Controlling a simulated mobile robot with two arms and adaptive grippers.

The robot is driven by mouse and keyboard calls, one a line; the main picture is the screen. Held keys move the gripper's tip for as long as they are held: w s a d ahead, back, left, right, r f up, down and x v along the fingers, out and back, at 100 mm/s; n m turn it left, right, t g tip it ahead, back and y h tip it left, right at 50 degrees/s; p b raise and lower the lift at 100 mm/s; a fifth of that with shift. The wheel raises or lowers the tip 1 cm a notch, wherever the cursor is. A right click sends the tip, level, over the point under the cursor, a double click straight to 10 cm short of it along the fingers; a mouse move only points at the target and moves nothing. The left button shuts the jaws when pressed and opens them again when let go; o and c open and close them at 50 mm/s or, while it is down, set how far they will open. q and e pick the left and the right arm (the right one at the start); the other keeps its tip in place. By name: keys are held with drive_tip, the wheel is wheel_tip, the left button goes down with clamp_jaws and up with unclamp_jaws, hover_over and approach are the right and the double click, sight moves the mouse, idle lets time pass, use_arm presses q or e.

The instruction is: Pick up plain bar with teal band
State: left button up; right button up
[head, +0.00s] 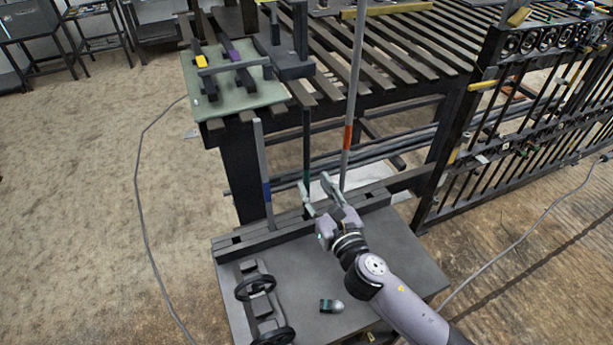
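Three bars stand upright in a slotted dark rack (290,232). The dark middle bar (306,135) has a teal band low on it, just above my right gripper's fingers; its foot is partly hidden. Left of it stands a grey bar (260,150) with a blue band. Right of it stands a taller grey bar (355,70) with an orange-red band. My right gripper (316,184) has its fingers apart, close to the teal-banded bar at their left side. I cannot tell whether that bar is between the fingers. My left gripper is out of view.
Behind is a slatted bench (400,45) with a green board (240,97). A black gate (510,130) stands right. Floor at left is mostly clear, with a cable.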

sight(308, 170)
drive_tip(key=x, duration=0.6)
drive_tip(key=shift+w+r, duration=0.1)
drive_tip(key=shift+w, duration=0.25)
drive_tip(key=shift+s, duration=0.1)
drive_tip(key=shift+c, duration=0.5)
clamp_jaws()
drive_tip(key=shift+r, duration=0.15)
